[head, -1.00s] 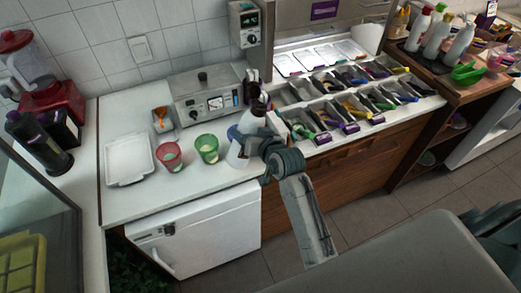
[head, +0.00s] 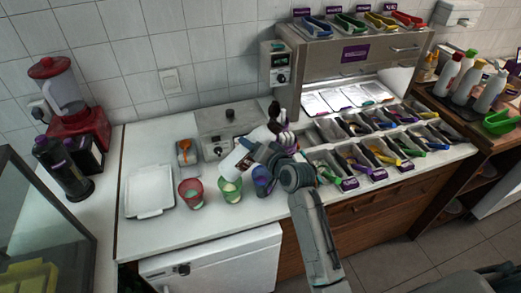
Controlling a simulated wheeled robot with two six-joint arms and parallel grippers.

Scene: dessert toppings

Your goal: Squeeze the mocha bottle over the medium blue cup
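The blue cup (head: 263,182) stands on the counter below the gripper, partly covered by my arm. The green cup (head: 230,191) stands just left of it, and the red cup (head: 191,194) farther left. No stream from the bottle is visible. My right gripper is not in view.
Dark-topped bottles (head: 274,110) stand behind my gripper beside a grey appliance (head: 225,119). A white tray (head: 150,206) lies left of the cups. Topping bins with coloured tongs (head: 374,152) fill the counter at right.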

